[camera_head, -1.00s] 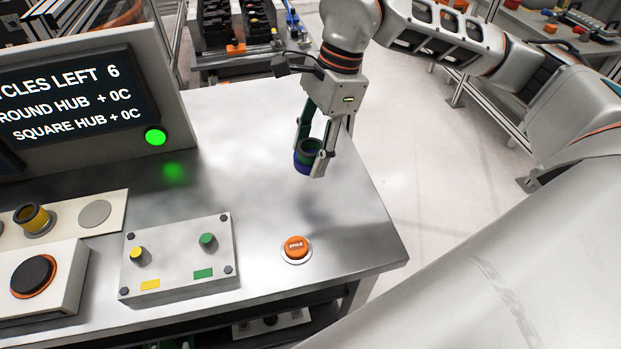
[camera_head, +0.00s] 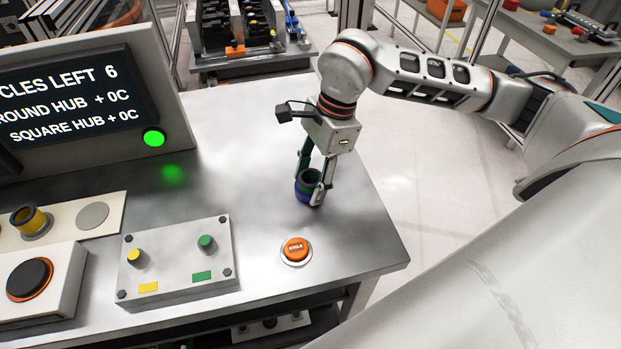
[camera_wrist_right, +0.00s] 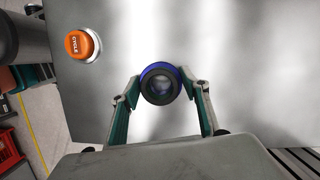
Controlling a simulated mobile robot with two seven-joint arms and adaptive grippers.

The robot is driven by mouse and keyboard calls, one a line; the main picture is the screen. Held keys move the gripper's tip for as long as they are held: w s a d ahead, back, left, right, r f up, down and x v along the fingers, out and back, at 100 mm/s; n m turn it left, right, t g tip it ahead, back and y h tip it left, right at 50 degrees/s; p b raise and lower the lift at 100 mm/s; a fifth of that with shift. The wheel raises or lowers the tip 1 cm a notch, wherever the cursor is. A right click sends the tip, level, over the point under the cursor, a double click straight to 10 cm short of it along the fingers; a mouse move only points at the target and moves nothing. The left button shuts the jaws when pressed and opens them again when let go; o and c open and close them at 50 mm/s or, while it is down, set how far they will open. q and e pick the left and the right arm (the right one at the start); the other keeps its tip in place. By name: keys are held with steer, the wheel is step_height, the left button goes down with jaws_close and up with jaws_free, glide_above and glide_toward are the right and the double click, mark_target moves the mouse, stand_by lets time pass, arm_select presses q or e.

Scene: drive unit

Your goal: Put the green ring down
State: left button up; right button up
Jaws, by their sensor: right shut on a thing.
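The dark green ring (camera_head: 311,177) is between the fingers of my right gripper (camera_head: 315,190), which is shut on it. A blue-purple ring (camera_head: 308,196) sits directly below the green ring, and the two look stacked. In the right wrist view the dark ring (camera_wrist_right: 160,87) shows in front of the blue ring (camera_wrist_right: 158,68), between the fingertips. The stack is low over the right part of the metal table (camera_head: 250,160). I cannot tell whether its bottom touches the table. My left gripper is not in view.
An orange cycle button (camera_head: 296,249) is on the table in front of the gripper. A grey box (camera_head: 175,265) with yellow and green knobs stands to its left. A screen (camera_head: 75,100) is at the left. The table's right edge is close; table around the rings is bare.

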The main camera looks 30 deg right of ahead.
steer(key=shift+f, duration=0.15)
steer(key=o, duration=1.5)
steer(key=shift+c, duration=0.2)
steer(key=v, duration=1.2)
steer(key=shift+p, duration=0.45)
